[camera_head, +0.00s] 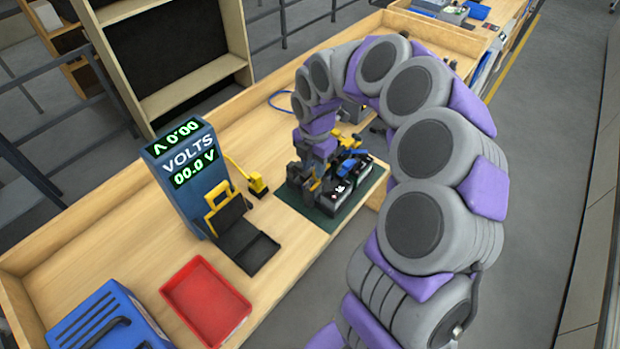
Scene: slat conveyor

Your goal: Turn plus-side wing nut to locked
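A black battery (352,190) with pale markings on its side sits on a dark green mat (322,219) on the wooden bench. Blue and yellow parts (350,160) show on and behind the battery top. My gripper (314,186) points down at the battery's left end, close to its top. Whether it touches anything there cannot be told. The fingers are dark and small, and their gap is not clear. No wing nut can be made out; the terminals are partly hidden by my gripper and arm.
A blue volts display (185,165) stands left of the mat, with a black and yellow holder (235,225) before it. A red tray (205,302) and a blue box (108,322) are nearer. A yellow tool (250,180) lies between display and mat. Bare bench lies around the mat.

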